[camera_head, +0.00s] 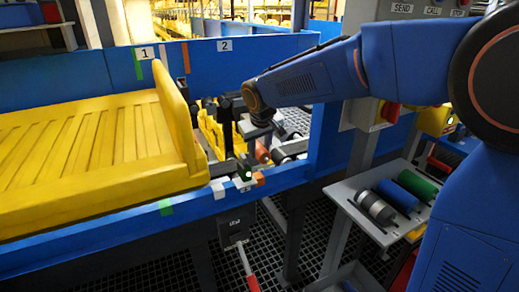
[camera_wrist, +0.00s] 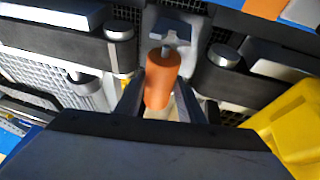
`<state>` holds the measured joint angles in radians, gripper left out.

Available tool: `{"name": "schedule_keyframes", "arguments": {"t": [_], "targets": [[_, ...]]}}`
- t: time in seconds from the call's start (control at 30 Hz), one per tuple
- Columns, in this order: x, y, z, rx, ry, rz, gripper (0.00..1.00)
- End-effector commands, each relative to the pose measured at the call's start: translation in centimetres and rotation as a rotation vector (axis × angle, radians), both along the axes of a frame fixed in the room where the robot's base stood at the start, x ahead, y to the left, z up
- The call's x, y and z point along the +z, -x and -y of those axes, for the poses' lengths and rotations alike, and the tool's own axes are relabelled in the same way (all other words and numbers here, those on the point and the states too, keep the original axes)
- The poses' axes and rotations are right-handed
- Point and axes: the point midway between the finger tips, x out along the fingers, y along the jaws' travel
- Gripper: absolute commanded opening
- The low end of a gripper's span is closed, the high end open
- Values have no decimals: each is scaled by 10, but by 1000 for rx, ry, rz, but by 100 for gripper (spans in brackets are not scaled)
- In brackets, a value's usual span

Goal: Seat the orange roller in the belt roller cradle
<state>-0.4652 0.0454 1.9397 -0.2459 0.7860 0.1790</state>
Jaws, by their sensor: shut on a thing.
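The orange roller (camera_wrist: 162,80) is held between the two fingers of my gripper (camera_wrist: 159,100) in the wrist view, with its far end pointing up the picture. A grey forked bracket (camera_wrist: 171,28), apparently part of the belt roller cradle, stands just beyond that end. The roller's pale axle tip appears close to it; I cannot tell whether they touch. In the head view the orange roller (camera_head: 262,152) is a small patch below my gripper (camera_head: 261,142), over the gap in the conveyor. My wrist and the yellow parts hide most of the cradle there.
A yellow slatted tray (camera_head: 90,150) with a raised end wall stands left of the gap. Blue side rails (camera_head: 245,200) border the conveyor. A shelf (camera_head: 350,195) at right holds grey, blue and green rollers. A red-handled lever (camera_head: 252,282) hangs in front.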

Motion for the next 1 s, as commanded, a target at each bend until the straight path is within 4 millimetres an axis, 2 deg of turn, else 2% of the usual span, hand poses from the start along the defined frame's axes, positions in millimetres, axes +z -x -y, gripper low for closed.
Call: {"name": "schedule_keyframes", "arguments": {"t": [0.47,1.0], "targets": [[0,0,0,0,0,1,0],[-11,0,0,0,0,0,0]]}}
